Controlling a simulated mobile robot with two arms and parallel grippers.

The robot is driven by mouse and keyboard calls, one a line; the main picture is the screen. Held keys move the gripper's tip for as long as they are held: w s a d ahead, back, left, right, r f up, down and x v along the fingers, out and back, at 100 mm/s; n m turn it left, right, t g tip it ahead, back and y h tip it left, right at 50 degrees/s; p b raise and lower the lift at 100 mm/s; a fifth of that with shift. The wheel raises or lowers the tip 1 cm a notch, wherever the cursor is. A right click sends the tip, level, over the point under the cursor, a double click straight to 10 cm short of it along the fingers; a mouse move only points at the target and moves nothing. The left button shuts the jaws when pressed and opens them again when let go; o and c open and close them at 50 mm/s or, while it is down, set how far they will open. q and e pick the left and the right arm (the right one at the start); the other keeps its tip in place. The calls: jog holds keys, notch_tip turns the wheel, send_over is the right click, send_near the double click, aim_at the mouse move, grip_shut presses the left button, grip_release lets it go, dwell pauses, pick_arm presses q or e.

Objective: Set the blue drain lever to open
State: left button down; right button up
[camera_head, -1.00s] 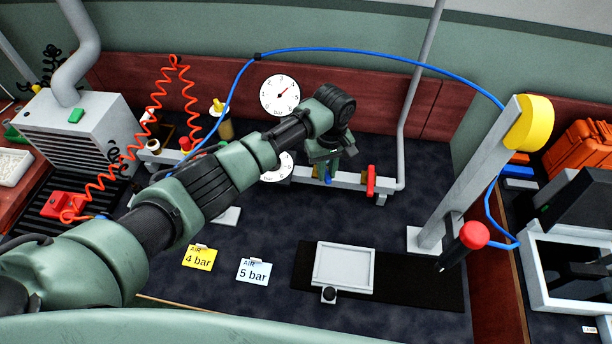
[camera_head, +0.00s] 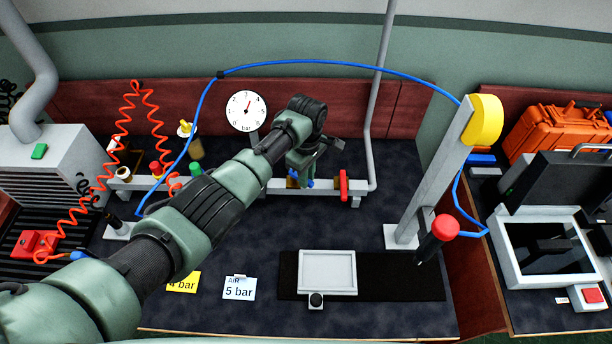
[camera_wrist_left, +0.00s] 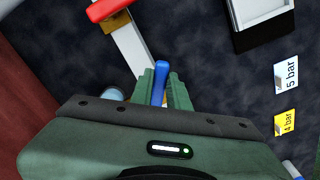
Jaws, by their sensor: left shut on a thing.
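My left gripper (camera_head: 303,178) is at the pipe rail at the back of the bench, its arm reaching in from the left. Its fingers are shut on the blue drain lever (camera_head: 311,183), which shows as small blue bits beside the fingers. In the left wrist view, the blue lever (camera_wrist_left: 161,70) stands up between the two green fingers (camera_wrist_left: 161,88). The lower part of the lever and its valve body are mostly hidden by the gripper. My right gripper is not in view.
A red lever (camera_head: 343,185) sits on the rail just right of the gripper. A round gauge (camera_head: 246,111) stands behind my arm. A grey post (camera_head: 440,175) with a yellow top and a grey tray (camera_head: 327,287) are to the right. The dark bench top in front is mostly clear.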

pick_arm(q)
jog(key=shift+a, duration=0.1)
jog(key=c, duration=1.4)
grip_release()
jog(key=shift+o, duration=0.2)
jog(key=shift+r+b, duration=0.3)
jog(key=shift+r, duration=3.6)
